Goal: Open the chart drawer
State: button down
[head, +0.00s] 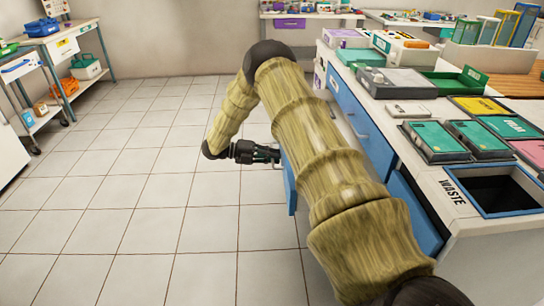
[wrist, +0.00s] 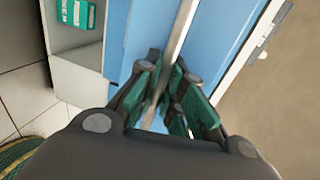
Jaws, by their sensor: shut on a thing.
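My gripper (head: 262,153) is at the blue-fronted drawer (head: 289,185) in the side of the white counter. In the wrist view, the gripper's green-padded fingers (wrist: 172,98) are shut on the drawer's metal bar handle (wrist: 181,38), which runs between them. The blue drawer front (wrist: 215,40) fills the space behind the handle. In the head view this front stands out from the cabinet, so the drawer looks partly open. A pale box-like space with a green-and-white item (wrist: 76,12) shows left of the front. My arm hides much of the drawer in the head view.
The counter's other blue fronts (head: 360,125) lie right of my arm. Its top holds trays, boxes and a waste opening (head: 497,192). Tiled floor (head: 130,190) is clear on the left. A shelf cart (head: 35,85) stands at far left.

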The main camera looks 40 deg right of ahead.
jog(key=c, duration=1.5)
grip_release()
jog(key=shift+c, duration=0.2)
jog(key=v, duration=1.2)
jog(key=shift+f, duration=0.1)
